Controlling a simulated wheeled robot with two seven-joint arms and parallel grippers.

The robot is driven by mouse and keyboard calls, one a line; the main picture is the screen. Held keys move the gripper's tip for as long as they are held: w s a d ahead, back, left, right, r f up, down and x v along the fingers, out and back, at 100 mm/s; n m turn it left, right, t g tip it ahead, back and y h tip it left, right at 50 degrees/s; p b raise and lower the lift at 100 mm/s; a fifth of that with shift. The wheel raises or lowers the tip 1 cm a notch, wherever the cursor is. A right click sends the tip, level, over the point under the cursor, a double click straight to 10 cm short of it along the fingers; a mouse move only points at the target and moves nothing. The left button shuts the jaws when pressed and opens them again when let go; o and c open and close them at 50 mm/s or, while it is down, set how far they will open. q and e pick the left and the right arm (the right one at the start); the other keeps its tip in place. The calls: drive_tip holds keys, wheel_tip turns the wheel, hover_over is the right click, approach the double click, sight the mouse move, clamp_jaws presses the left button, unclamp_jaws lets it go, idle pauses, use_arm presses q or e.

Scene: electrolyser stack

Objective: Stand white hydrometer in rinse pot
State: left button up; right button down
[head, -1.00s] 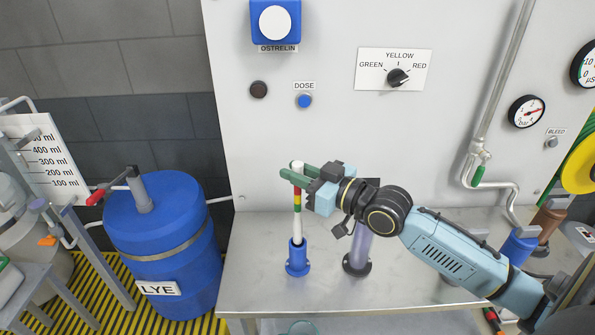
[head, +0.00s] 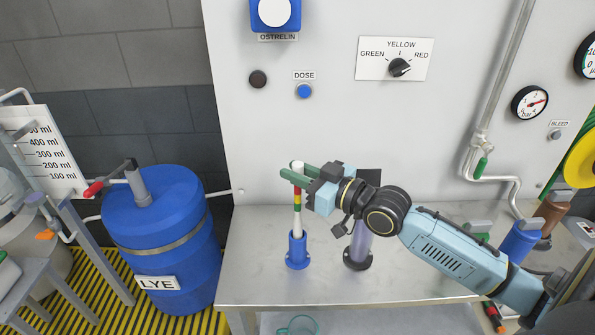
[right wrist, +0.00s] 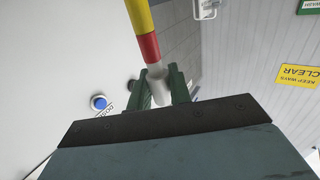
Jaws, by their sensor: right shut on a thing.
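The white hydrometer (head: 297,223) is a slim upright rod with red, yellow and green bands on its stem. My right gripper (head: 297,175) is shut on its white top end. In the right wrist view the green fingers of the gripper (right wrist: 160,90) clasp the white end of the hydrometer (right wrist: 147,45), below its red and yellow bands. The hydrometer's lower end is hidden inside the blue rinse pot (head: 297,254), a small flanged cylinder on the steel bench. I cannot tell whether it touches the bottom. My left gripper is out of view.
A purplish clear cylinder on a dark base (head: 359,248) stands just right of the pot, behind my wrist. Blue (head: 521,240) and brown (head: 551,212) vessels stand at the bench's right. A blue LYE drum (head: 165,235) is left of the bench (head: 260,288). The panel rises behind.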

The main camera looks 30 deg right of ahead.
drive_tip(key=shift+f+b, duration=2.15)
drive_tip(key=shift+f, duration=1.1)
drive_tip(key=c, duration=1.2)
unclamp_jaws()
drive_tip(key=shift+s, duration=0.1)
drive_tip(key=v, duration=1.3)
drive_tip(key=shift+p, duration=0.3)
drive_tip(key=shift+s+d, duration=0.1)
